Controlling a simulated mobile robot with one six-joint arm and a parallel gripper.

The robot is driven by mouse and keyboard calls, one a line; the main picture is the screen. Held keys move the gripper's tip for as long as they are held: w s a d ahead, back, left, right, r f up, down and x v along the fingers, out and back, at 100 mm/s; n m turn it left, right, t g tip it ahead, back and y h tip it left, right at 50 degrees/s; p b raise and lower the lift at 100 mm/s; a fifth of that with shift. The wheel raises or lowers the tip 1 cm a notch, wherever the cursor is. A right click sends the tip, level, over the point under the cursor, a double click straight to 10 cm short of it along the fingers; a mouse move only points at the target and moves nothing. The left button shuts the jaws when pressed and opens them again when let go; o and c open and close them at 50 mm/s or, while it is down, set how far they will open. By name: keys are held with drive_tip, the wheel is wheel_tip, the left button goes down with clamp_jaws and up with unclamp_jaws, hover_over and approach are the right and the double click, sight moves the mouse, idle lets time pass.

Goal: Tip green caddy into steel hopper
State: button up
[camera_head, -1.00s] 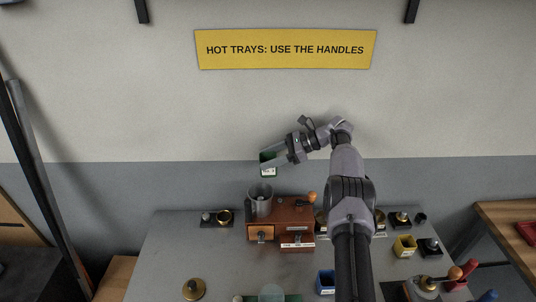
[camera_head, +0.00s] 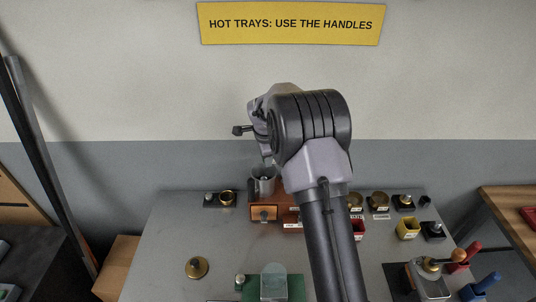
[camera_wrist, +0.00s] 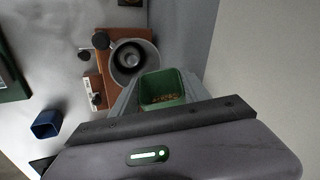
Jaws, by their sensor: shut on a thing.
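My gripper (camera_wrist: 160,97) is shut on the green caddy (camera_wrist: 178,83), with a grey finger on either side of it. The caddy's square mouth faces the wrist camera, and brown bits lie inside it. In the head view the hopper (camera_head: 262,186) stands on a wooden box (camera_head: 264,213). My arm hides the caddy and the gripper's fingers there. I cannot tell the exact height of the caddy above the hopper.
A blue cup (camera_wrist: 46,124) stands apart in the wrist view.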

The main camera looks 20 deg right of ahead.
drive_tip(key=shift+f+h+b, duration=0.3)
drive_tip(key=shift+f+b, duration=0.1)
drive_tip(key=shift+b, duration=0.4)
drive_tip(key=b, duration=0.1)
drive_tip(key=h+b, duration=0.1)
drive_tip(key=b, duration=0.1)
drive_tip(key=shift+a+f, duration=0.25)
drive_tip(key=b, duration=0.2)
drive_tip(key=h+b, duration=0.1)
drive_tip(key=b, duration=0.1)
drive_tip(key=shift+a+f+n+h, duration=0.2)
drive_tip(key=shift+f+n+h, duration=0.05)
drive_tip(key=shift+n+h, duration=0.05)
drive_tip(key=b, duration=0.2)
drive_tip(key=shift+a+f+h+b, duration=0.1)
drive_tip(key=shift+f+h+b, duration=0.05)
drive_tip(key=shift+h+b, duration=0.25)
drive_tip(key=shift+a+t+h+b, duration=0.15)
drive_tip(key=shift+t+h+b, duration=0.25)
drive_tip(key=shift+b, duration=0.85)
drive_tip(key=h+b, duration=0.1)
drive_tip(key=b, duration=0.2)
drive_tip(key=a+n+h+b, duration=0.1)
drive_tip(key=h+b, duration=0.1)
drive_tip(key=b, duration=0.1)
drive_tip(key=shift+b, duration=0.35)
